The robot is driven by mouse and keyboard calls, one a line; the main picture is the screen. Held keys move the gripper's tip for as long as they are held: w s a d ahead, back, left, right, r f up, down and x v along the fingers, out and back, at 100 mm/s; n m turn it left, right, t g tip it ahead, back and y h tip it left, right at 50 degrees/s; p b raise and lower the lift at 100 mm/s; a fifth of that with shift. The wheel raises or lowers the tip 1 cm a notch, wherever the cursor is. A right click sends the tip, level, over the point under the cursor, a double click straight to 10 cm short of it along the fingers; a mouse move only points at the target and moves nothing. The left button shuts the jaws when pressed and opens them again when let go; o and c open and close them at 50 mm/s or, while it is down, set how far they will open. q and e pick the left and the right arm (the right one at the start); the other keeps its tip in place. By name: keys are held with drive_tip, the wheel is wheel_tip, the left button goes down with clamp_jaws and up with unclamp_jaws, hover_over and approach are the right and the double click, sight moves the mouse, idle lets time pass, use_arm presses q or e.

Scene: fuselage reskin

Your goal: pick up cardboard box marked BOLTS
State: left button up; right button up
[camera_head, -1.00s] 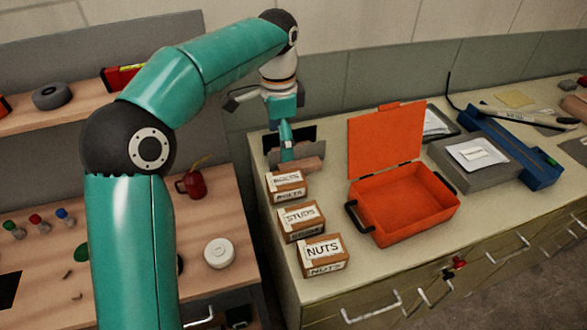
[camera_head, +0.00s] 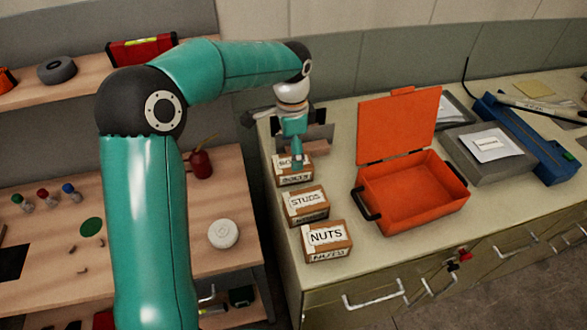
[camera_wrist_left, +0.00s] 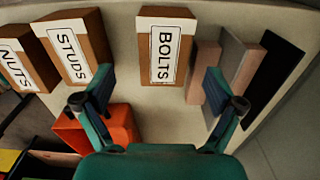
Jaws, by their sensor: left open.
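The cardboard box marked BOLTS (camera_head: 294,178) is the rearmost of three boxes in a row on the cabinet top. In the head view my left gripper (camera_head: 296,158) hangs over it and hides part of its label. In the left wrist view the BOLTS box (camera_wrist_left: 165,47) shows whole, with its label facing the camera. There my left gripper (camera_wrist_left: 158,85) is open and empty, its fingers spread to either side of the box's near end. I cannot tell whether a finger touches it. My right gripper is not in view.
The STUDS box (camera_head: 306,205) and NUTS box (camera_head: 326,241) stand in front of it. Flat blocks and a dark plate (camera_wrist_left: 272,72) stand close on its other side. An open orange case (camera_head: 412,193) sits to the right. A workbench (camera_head: 150,250) is at left.

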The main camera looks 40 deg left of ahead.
use_arm(q)
drive_tip(key=shift+w+a+f+p, duration=0.15)
drive_tip(key=shift+f+p, duration=0.45)
drive_tip(key=shift+f, duration=2.05)
drive_tip(key=shift+w, duration=0.1)
drive_tip(key=c, duration=1.4)
drive_tip(key=shift+c, duration=1.3)
drive_tip(key=shift+r, duration=0.15)
